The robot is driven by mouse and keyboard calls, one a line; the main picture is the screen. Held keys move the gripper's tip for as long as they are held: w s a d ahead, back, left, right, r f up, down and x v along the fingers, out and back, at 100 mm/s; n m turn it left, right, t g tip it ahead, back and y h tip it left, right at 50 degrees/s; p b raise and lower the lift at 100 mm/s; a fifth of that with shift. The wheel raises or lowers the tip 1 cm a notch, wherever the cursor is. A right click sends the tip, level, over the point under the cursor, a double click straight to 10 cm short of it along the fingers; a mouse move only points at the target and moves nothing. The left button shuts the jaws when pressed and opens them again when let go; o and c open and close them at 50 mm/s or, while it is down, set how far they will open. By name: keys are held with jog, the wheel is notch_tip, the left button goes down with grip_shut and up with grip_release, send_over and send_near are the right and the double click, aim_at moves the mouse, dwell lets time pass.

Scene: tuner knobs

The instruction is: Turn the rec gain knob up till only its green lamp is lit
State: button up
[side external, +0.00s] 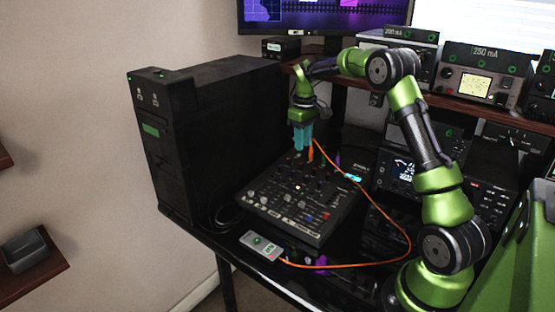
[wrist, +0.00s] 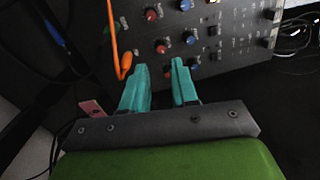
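The mixer (side external: 303,205) lies on the desk, with rows of small knobs. The wrist view shows red knobs (wrist: 162,48) and blue knobs (wrist: 194,66) on its panel (wrist: 225,40). I cannot read the labels, so I cannot tell which is the rec gain knob. My gripper (side external: 302,148) points down over the mixer's far edge.
A black computer tower (side external: 210,130) stands left. Stacked radio gear (side external: 470,185) stands right. A monitor (side external: 320,14) is behind.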

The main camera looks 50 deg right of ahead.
aim_at(302, 166)
notch_tip(302, 166, down, 7)
jog(key=shift+f, duration=0.15)
grip_shut()
